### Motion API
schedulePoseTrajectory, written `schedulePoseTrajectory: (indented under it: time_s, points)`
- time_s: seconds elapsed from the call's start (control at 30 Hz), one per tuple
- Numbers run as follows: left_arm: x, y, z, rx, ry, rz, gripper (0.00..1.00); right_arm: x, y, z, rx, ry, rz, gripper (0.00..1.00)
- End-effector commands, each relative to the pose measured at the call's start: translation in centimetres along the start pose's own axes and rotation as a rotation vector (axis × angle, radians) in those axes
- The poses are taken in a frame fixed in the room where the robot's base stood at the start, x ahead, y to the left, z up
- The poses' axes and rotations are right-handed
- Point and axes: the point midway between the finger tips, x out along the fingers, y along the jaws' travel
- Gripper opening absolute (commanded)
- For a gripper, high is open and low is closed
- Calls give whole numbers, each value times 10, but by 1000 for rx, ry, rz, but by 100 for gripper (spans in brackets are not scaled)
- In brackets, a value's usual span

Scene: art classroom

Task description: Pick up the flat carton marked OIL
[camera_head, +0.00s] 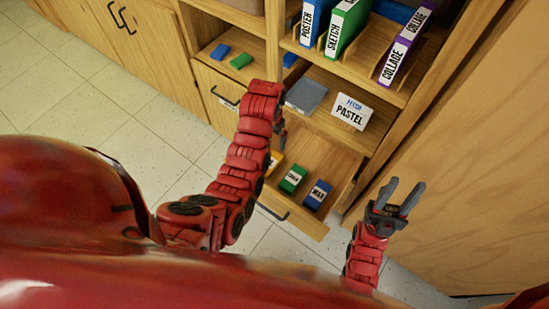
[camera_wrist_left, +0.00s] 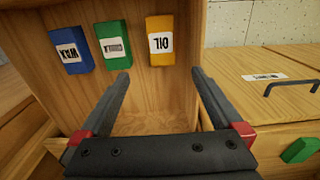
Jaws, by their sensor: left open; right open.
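The yellow carton marked OIL (camera_wrist_left: 160,41) lies in an open wooden drawer (camera_wrist_left: 150,110), at the right of a row of cartons in the left wrist view. In the head view the yellow carton (camera_head: 274,161) is largely hidden behind my left arm. My left gripper (camera_wrist_left: 160,73) is open and empty, its two fingers pointing into the drawer, with the OIL carton beyond and between the fingertips, apart from them. My right gripper (camera_head: 404,187) is open and empty, to the right of the drawer.
A green carton (camera_head: 293,179) and a blue carton (camera_head: 318,194) share the drawer with the OIL carton. A white PASTEL box (camera_head: 351,111) and a grey flat item (camera_head: 306,95) are on the shelf above. Cabinet panels stand at the right; tiled floor (camera_head: 120,110) is clear at the left.

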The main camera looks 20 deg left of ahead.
Motion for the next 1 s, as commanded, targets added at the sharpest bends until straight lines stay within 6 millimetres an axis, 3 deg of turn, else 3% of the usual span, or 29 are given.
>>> schedulePoseTrajectory:
  time_s: [0.17,0.5,0.6,0.7,1.0]
  points:
    - [17,1,3,2,-14,6,100,-17,-1,3,0,0,0,44]
    - [84,1,3,1,-10,4,100,-80,-4,13,0,0,0,44]
    - [97,1,5,1,-17,7,100,-68,-3,11,0,0,0,44]
    - [114,1,5,1,-16,6,100,-67,-3,11,0,0,0,44]
    - [137,-2,8,0,-14,5,100,-66,-3,11,0,0,0,44]
